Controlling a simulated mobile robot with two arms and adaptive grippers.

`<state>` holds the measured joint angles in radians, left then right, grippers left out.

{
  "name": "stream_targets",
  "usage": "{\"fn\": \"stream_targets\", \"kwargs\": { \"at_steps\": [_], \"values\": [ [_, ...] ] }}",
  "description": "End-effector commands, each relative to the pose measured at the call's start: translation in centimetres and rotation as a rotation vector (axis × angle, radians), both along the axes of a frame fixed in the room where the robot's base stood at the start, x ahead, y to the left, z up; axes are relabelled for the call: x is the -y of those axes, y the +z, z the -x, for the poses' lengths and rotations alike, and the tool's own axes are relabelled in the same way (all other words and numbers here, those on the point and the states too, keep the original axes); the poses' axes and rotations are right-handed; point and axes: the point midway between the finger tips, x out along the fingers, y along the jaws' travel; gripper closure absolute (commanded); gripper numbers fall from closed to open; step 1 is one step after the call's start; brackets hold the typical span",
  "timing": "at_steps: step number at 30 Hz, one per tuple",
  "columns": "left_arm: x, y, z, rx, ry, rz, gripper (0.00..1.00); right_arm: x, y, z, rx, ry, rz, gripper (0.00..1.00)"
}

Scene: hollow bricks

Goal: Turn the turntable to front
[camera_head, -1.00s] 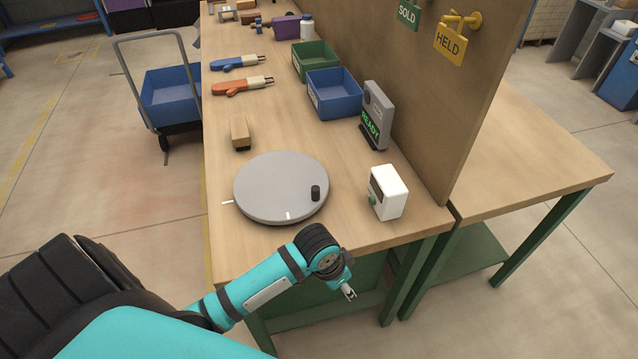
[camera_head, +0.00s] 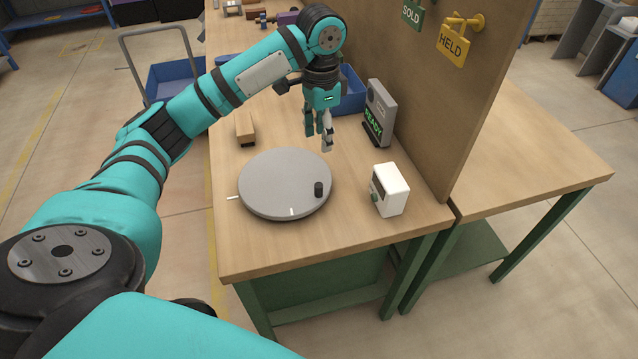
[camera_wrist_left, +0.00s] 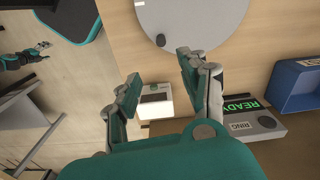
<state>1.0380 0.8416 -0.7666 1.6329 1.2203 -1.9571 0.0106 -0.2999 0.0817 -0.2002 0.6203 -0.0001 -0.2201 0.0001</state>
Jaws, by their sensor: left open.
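The turntable (camera_head: 275,180) is a round grey disc near the front of the bench. A black knob (camera_head: 318,189) stands on its right side, and a white mark (camera_head: 291,212) is at its near rim. Another white mark (camera_head: 232,198) lies on the bench to its left. In the left wrist view the turntable (camera_wrist_left: 200,15) is cut off at the top, with its knob (camera_wrist_left: 160,40) near the fingers. My left gripper (camera_head: 318,139) is open and empty, pointing down above the bench behind the knob, apart from it. My right gripper (camera_wrist_left: 42,47) is small in the left wrist view; its jaws are unclear.
A white box (camera_head: 389,189) with a green button stands right of the turntable. A grey READY display (camera_head: 379,110) and a blue bin (camera_head: 352,92) stand behind, near the upright board (camera_head: 440,120). The bench front is clear.

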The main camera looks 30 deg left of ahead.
Motion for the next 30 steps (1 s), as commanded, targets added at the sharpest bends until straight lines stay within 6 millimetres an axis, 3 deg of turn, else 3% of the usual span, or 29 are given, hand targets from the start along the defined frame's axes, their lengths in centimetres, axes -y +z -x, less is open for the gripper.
{"fn": "stream_targets", "kwargs": {
  "at_steps": [3,8,21,30],
  "values": [
    [-0.5,0.5,0.0,-0.006,0.009,0.001,0.56,0.0,0.1,0.0,-0.001,0.0,0.0,0.26],
    [-0.5,-1.4,0.1,-0.009,0.008,0.0,0.56,0.0,0.3,0.1,-0.001,0.0,0.0,0.26],
    [-0.5,-10.9,0.1,-0.007,0.007,0.0,0.56,0.0,1.5,0.1,-0.001,-0.001,0.0,0.26],
    [-0.4,-15.6,0.0,-0.004,0.008,0.001,0.56,-0.1,2.1,0.1,-0.001,-0.001,-0.001,0.26]
  ]
}}
